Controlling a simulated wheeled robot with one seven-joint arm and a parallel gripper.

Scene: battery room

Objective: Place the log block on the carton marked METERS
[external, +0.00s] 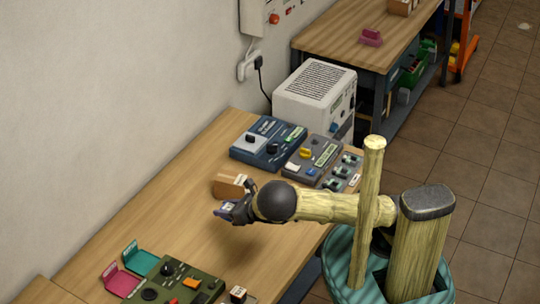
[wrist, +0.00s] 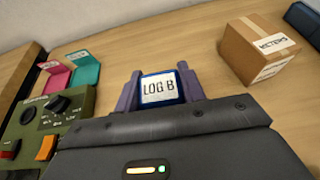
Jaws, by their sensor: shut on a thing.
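My gripper (external: 221,209) is above the wooden table. In the wrist view its purple fingers (wrist: 159,88) are shut on the log block (wrist: 159,88), a small blue block with a white label reading "LOG B". In the external view the block is mostly hidden by the fingers. The METERS carton (wrist: 258,50) is a brown cardboard box with white labels, to the right of my gripper in the wrist view. In the external view the carton (external: 229,186) stands just behind my gripper. Its top looks bare, and the block is apart from it.
A green control panel (wrist: 56,122) with knobs and an orange switch is at left in the wrist view. Pink (external: 122,281) and teal (external: 140,259) holders stand beside it. The middle is clear.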

